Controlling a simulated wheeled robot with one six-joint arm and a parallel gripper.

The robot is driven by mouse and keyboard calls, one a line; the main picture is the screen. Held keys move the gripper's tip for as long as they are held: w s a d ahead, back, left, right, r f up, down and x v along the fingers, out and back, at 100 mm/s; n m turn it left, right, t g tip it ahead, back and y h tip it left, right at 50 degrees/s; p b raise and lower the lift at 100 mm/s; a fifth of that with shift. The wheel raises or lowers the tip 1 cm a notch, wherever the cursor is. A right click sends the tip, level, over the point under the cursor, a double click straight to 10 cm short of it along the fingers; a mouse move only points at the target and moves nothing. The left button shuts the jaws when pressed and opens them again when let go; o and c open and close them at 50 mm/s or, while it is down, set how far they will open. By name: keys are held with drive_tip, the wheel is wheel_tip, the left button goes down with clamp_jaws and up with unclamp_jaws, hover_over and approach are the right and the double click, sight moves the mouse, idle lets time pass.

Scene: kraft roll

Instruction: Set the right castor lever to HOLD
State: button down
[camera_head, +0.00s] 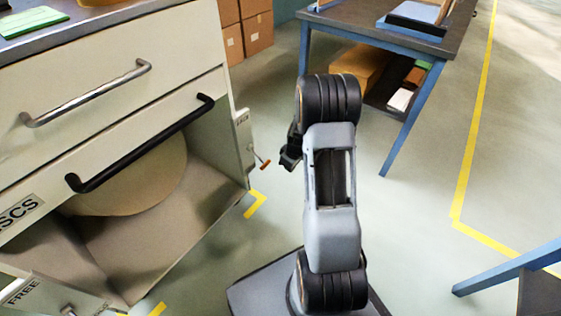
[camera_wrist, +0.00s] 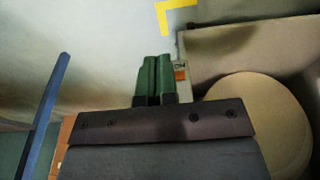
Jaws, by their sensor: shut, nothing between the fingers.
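The right castor lever (camera_head: 264,163) is a thin metal rod with an orange tip, on the right side post of the cream cabinet (camera_head: 110,75). A small label (camera_head: 242,118) sits above it, too small to read surely. My gripper (camera_head: 289,160) is just right of the lever in the head view, apart from it in the picture, and partly hidden by my arm. In the wrist view my gripper's green fingers (camera_wrist: 154,78) are together and empty. The lever's orange tip (camera_wrist: 181,74) shows just right of them; whether they touch I cannot tell.
A large kraft roll (camera_head: 135,180) lies in the cabinet's open lower bay, below a black handle (camera_head: 140,143). A label reading FREE (camera_head: 22,291) is at lower left. A blue-legged table (camera_head: 400,125) stands behind at right. The floor between is clear.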

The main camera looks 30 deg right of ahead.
drive_tip(key=shift+s+d+r, duration=0.25)
drive_tip(key=shift+s, duration=0.3)
drive_tip(key=shift+s+d+r, duration=0.2)
drive_tip(key=shift+s+d, duration=0.05)
drive_tip(key=shift+s, duration=0.3)
drive_tip(key=s+a+r+m+p, duration=0.1)
drive_tip(key=s+a+r+p, duration=0.4)
drive_tip(key=r+p, duration=0.6)
drive_tip(key=s+a+r+m+t+p, duration=0.1)
drive_tip(key=s+a+r+p, duration=0.4)
drive_tip(key=r, duration=2.2)
drive_tip(key=s+a+r+m+p, duration=0.3)
drive_tip(key=s+a+r+p, duration=0.2)
drive_tip(key=r+p, duration=1.3)
drive_tip(key=shift+a+r+t+h, duration=0.4)
drive_tip(key=shift+a+r, duration=0.1)
drive_tip(key=shift+a, duration=0.6)
drive_tip(key=c, duration=1.8)
unclamp_jaws()
drive_tip(key=shift+w, duration=0.1)
